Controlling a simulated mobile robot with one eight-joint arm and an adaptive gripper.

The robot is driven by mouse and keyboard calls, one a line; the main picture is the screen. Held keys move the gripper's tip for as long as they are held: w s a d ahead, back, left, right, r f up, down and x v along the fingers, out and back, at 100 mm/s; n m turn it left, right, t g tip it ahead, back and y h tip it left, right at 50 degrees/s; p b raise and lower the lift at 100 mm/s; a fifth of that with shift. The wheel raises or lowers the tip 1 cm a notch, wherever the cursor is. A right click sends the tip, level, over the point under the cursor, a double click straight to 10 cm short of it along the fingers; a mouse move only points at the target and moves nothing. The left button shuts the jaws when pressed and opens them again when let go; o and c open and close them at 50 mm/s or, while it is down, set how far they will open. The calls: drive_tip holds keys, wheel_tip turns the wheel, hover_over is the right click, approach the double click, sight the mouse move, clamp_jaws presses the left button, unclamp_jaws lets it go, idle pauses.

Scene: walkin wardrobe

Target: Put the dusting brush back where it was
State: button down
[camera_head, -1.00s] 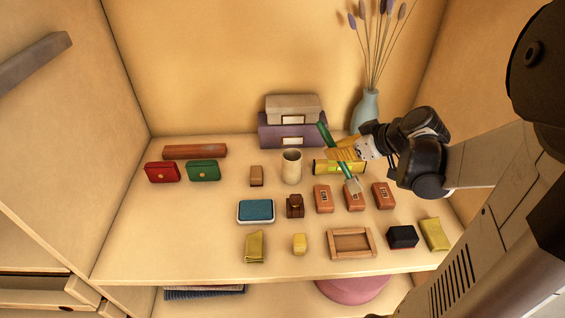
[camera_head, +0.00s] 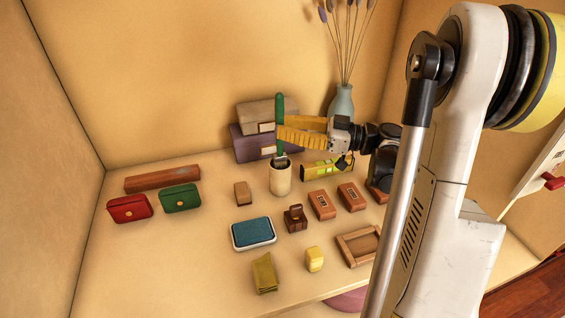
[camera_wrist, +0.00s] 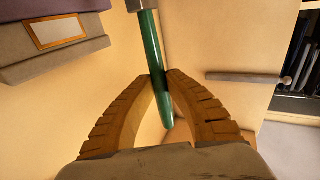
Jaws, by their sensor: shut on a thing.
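The dusting brush, with its green handle (camera_head: 280,115), stands about upright in the head view. Its lower end is at the mouth of the cream cup (camera_head: 280,180), and its head looks to be partly inside; how deep it sits I cannot tell. My gripper (camera_head: 282,134) comes in from the right, its yellow fingers shut on the green handle above the cup. In the wrist view the fingers (camera_wrist: 160,78) pinch the handle (camera_wrist: 151,45) from both sides. The brush head and the cup's inside are mostly hidden there.
Stacked boxes (camera_head: 250,145) stand behind the cup. A vase (camera_head: 341,103) with dried stems is behind my gripper. A yellow level (camera_head: 322,169) lies right of the cup, and a small brown block (camera_head: 243,193) lies left. Leather cases and a blue pad (camera_head: 254,232) lie in front.

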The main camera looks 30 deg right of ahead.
sight(283, 152)
wheel_tip(283, 152, down, 8)
drive_tip(key=b, duration=0.2)
drive_tip(key=shift+r+b, duration=0.2)
drive_tip(key=shift+b, duration=0.15)
drive_tip(key=shift+r, duration=0.1)
drive_tip(key=c, duration=1.5)
unclamp_jaws()
drive_tip(key=shift+r, duration=0.1)
drive_tip(key=shift+p+v, duration=1.85)
drive_tip(key=shift+v, duration=4.15)
